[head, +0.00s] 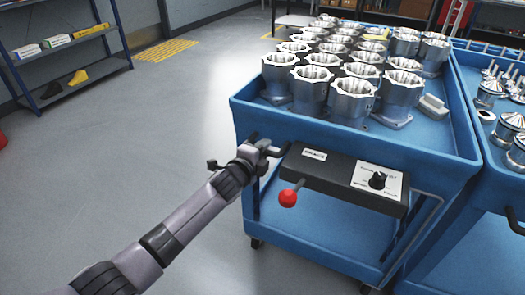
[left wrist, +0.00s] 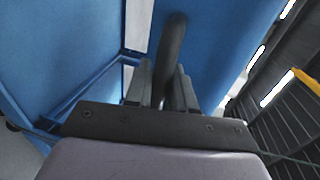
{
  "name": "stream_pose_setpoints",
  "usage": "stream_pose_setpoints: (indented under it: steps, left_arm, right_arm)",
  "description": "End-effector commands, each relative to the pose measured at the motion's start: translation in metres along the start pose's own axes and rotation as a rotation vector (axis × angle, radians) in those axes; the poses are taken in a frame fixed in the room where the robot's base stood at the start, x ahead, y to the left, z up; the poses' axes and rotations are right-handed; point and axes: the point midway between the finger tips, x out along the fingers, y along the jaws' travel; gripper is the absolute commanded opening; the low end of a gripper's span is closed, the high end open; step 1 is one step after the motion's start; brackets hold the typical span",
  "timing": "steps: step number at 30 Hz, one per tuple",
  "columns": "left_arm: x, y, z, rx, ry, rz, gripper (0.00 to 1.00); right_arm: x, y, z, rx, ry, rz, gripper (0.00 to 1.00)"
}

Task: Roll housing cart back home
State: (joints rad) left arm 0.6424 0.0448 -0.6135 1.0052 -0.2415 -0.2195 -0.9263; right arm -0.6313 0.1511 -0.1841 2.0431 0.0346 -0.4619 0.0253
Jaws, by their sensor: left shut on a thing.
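The housing cart is a blue two-shelf cart (head: 300,128) right of centre in the head view, its top tray filled with several silver machined housings (head: 352,100). A black control box (head: 335,180) with a red-knobbed lever (head: 288,198) and a dial sits on its near side. My left gripper (head: 268,148) is at the cart's near left corner. It is shut on a dark handle bar, and the left wrist view shows this handle (left wrist: 172,60) between the two fingers (left wrist: 162,90). Part of the handle is hidden by the gripper. My right gripper does not show.
A second blue cart (head: 470,100) with silver parts stands close on the right. A dark blue shelf rack (head: 75,90) stands at the left wall. Grey floor (head: 130,150) is open left of the cart. Yellow floor markings (head: 165,50) lie further back.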

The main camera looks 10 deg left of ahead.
Motion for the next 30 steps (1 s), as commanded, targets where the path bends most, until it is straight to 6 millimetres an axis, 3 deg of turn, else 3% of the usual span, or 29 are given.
stream_pose_setpoints:
  steps: [10,11,12,23,30]
  left_arm:
    - [0.0,-0.001,0.0,0.0,0.001,-0.002,0.0]
    - [0.0,-0.001,0.0,0.0,0.001,-0.002,0.3]
    - [0.0,-0.001,0.0,0.0,0.001,-0.002,0.42]
    - [-0.002,0.0,0.0,0.0,0.0,0.0,0.42]
    - [-0.02,-0.001,0.001,0.001,0.0,0.001,0.42]
  right_arm:
    - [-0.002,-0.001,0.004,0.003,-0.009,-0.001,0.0]
    - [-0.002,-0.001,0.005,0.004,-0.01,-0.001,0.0]
    - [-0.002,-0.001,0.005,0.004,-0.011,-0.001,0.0]
    - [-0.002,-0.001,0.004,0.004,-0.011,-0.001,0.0]
    - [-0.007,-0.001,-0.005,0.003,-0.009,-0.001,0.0]
